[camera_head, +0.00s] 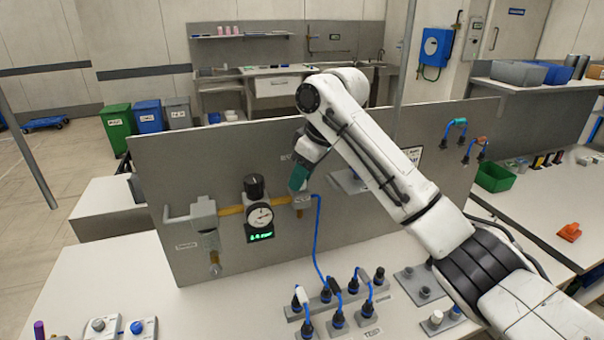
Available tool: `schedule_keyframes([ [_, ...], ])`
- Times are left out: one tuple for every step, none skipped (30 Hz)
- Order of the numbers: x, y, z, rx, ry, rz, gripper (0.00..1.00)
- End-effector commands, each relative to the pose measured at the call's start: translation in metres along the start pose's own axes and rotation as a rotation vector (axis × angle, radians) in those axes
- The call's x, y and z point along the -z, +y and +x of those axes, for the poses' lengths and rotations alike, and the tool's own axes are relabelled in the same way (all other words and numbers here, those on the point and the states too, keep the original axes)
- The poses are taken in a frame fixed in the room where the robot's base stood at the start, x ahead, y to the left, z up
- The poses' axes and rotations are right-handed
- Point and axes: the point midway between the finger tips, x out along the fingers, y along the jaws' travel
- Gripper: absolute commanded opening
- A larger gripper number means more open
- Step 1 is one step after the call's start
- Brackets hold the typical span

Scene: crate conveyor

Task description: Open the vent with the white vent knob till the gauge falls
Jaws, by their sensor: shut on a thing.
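My gripper (299,180), with a teal end, reaches down to the brass block (302,201) at the right end of the pipe on the grey panel. It is shut on a small part at the top of that block. The jaws hide this part, so I cannot make out whether it is the white vent knob. The round white gauge (259,217) sits on the pipe just left of the block. Its needle is too small to read. A green digital readout (261,236) is lit below it; its digits are blurred.
A black knob (254,187) stands above the gauge. A blue hose (317,240) runs from the block to black plugs (338,318) on the bench. A white knob (436,317) stands on a plate at lower right.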

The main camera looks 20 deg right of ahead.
Motion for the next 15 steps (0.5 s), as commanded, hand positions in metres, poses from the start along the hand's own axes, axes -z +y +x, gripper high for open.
schedule_keyframes([
  [0.0005, -0.0011, -0.0008, -0.005, -0.001, 0.019, 0.01],
  [0.0007, -0.0011, -0.0011, -0.011, -0.001, 0.032, 0.01],
  [0.001, -0.0014, -0.0015, -0.019, -0.001, 0.053, 0.01],
  [0.001, -0.0017, -0.0015, -0.026, -0.002, 0.069, 0.01],
  [0.0013, -0.0023, -0.0014, -0.033, -0.002, 0.088, 0.01],
  [0.0015, -0.0025, -0.0018, -0.045, -0.002, 0.114, 0.01],
  [0.0014, -0.0025, -0.002, -0.054, -0.002, 0.138, 0.01],
  [0.0013, -0.0027, -0.0019, -0.062, -0.002, 0.161, 0.01],
  [0.0018, -0.0032, -0.0021, -0.076, -0.003, 0.192, 0.01],
  [0.002, -0.0035, -0.0022, -0.087, -0.003, 0.218, 0.01],
  [0.0019, -0.0035, -0.0022, -0.097, -0.003, 0.244, 0.01],
  [0.0021, -0.0036, -0.0027, -0.113, -0.002, 0.279, 0.01],
  [0.0024, -0.0042, -0.0023, -0.123, -0.003, 0.304, 0.01],
  [0.0024, -0.0045, -0.0022, -0.133, -0.003, 0.332, 0.01],
  [0.0025, -0.0043, -0.0026, -0.149, -0.002, 0.368, 0.01],
])
